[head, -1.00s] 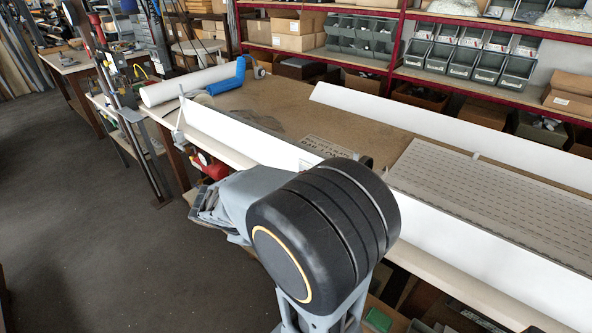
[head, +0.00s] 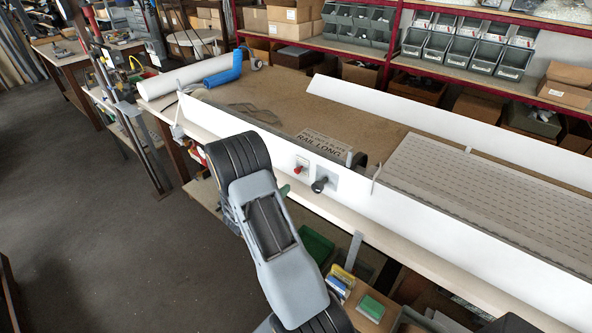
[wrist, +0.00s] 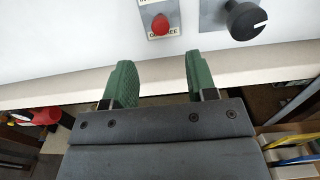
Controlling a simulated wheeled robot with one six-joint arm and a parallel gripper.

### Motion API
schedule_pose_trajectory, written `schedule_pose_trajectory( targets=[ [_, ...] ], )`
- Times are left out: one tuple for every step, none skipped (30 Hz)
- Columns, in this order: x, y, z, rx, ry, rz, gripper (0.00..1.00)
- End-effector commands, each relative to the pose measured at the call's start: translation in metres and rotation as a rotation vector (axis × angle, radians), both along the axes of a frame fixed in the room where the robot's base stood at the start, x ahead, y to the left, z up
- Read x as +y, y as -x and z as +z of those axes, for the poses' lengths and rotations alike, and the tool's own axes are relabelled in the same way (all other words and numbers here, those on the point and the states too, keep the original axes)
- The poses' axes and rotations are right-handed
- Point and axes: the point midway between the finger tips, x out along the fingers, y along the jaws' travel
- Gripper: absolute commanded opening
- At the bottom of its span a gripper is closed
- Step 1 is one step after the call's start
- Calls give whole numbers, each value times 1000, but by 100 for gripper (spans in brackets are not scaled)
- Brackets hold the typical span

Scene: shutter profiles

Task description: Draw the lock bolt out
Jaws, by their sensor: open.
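The red knob of the lock bolt (head: 299,170) sits on a small label plate on the front of the white panel (head: 440,215). In the wrist view the red knob (wrist: 160,24) is at the top middle, with a partly cut-off label around it. My gripper (wrist: 160,82) is open and empty, its two green fingers apart below the knob and not touching it. In the head view my arm hides most of the gripper; a bit of green finger shows left of the panel's controls.
A black knob (head: 319,185) with a white mark sits just right of the red one; it also shows in the wrist view (wrist: 246,19). The bench's front edge (wrist: 55,88) runs below the panel. Green and yellow boxes (head: 341,278) stand lower down.

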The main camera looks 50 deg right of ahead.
Motion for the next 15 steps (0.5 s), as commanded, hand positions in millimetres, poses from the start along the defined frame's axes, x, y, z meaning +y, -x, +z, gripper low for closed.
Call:
schedule_pose_trajectory(
  targets=[
    [-11, 0, 3, 0, 0, -5, 52],
    [-17, 0, 2, 0, 0, -6, 52],
    [-25, -1, 3, 0, 0, -6, 52],
    [-31, -1, 3, -1, 0, -5, 52],
    [-36, -2, 3, 0, 0, -5, 52],
    [-44, -2, 2, 0, -1, -5, 52],
    [-49, -3, 2, 0, 0, -4, 52],
    [-54, -3, 2, 0, 0, -5, 52],
    [-60, -4, 2, -1, 0, -4, 52],
    [-64, -4, 2, 0, 0, -4, 52],
    [-68, -4, 2, 0, -1, -4, 52],
    [-73, -5, 2, 0, -1, -3, 52],
    [-76, -6, 2, -1, -1, -2, 52],
    [-80, -6, 2, -1, -1, -2, 52],
    [-83, -7, 2, -1, -1, -2, 52]
  ],
)
